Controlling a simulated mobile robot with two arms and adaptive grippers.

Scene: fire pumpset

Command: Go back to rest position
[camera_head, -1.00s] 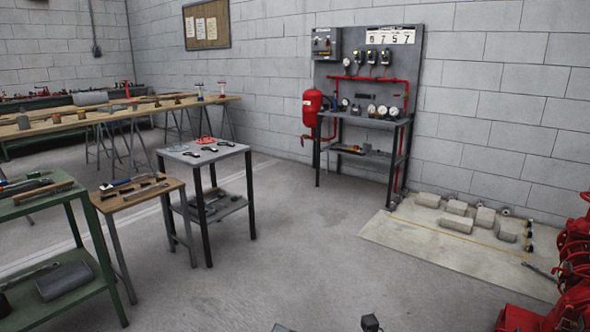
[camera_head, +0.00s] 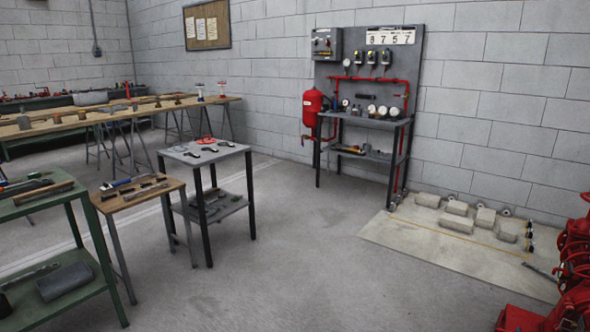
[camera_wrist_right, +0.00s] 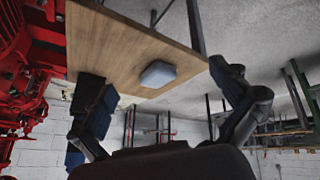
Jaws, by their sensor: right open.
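My right gripper (camera_wrist_right: 166,88) shows in the right wrist view with its two dark fingers spread wide apart and nothing held between them. A wooden board (camera_wrist_right: 120,50) lies beyond the fingers, with a small grey rounded block (camera_wrist_right: 158,74) on it. The block appears between the fingers but apart from them. Neither of my grippers shows in the head view, and my left gripper is in no current view.
Red machinery (camera_wrist_right: 25,60) is close at the left of the wrist view, and also at the head view's right edge (camera_head: 572,270). A grey table (camera_head: 205,152), a small wooden table (camera_head: 140,200) and a green bench (camera_head: 60,255) stand left. The middle floor is clear.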

